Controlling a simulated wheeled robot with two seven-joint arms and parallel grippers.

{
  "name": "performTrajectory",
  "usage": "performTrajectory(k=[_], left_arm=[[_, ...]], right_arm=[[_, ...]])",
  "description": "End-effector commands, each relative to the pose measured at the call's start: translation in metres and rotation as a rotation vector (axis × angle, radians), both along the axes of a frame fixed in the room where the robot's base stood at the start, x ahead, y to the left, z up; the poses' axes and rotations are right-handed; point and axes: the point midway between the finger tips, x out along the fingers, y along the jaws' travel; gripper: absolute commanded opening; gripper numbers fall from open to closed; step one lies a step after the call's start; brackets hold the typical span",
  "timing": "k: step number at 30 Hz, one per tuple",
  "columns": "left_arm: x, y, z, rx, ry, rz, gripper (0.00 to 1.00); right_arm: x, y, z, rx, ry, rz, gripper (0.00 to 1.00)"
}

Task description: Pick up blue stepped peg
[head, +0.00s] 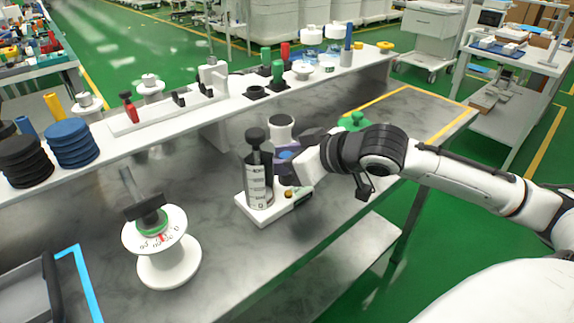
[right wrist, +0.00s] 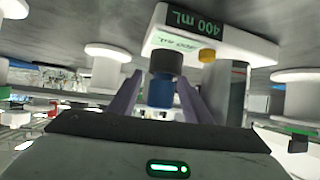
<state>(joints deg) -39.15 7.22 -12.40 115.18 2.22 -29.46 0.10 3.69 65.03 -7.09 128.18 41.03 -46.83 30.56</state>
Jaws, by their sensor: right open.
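A blue stepped peg (right wrist: 160,93) with a wider dark section shows between the two purple fingers of my right gripper (right wrist: 161,86) in the right wrist view. The fingers are apart, one on each side of it, and I see no clear contact. In the head view my right gripper (head: 287,153) is low over the bench, beside a white stand (head: 262,210) with a clear graduated cylinder and a black knob. There the peg is mostly hidden by the gripper and wrist. My left gripper is not in view.
A white dial pedestal (head: 168,262) with a dark handle stands on the bench at left. The raised shelf (head: 232,112) behind carries pegs, spools and black and blue discs (head: 72,143). A green knobbed piece (head: 354,121) lies behind my right wrist.

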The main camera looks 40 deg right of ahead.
Motion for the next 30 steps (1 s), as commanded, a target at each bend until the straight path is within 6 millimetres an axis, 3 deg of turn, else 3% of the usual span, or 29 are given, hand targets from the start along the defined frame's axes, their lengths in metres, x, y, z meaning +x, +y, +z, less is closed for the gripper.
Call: performTrajectory(k=[5, 13, 22, 30], left_arm=[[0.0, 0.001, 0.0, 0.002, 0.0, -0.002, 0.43], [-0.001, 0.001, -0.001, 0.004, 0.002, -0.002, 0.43], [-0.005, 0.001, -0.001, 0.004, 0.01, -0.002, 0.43], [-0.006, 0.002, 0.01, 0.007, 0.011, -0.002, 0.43]], right_arm=[[0.0, 0.0, 0.0, 0.0, 0.0, 0.0, 0.45], [0.0, 0.0, 0.0, 0.0, 0.0, 0.0, 0.01], [0.0, 0.0, 0.006, 0.0, -0.002, 0.0, 0.01], [0.0, 0.0, 0.057, -0.001, -0.007, 0.001, 0.01]])
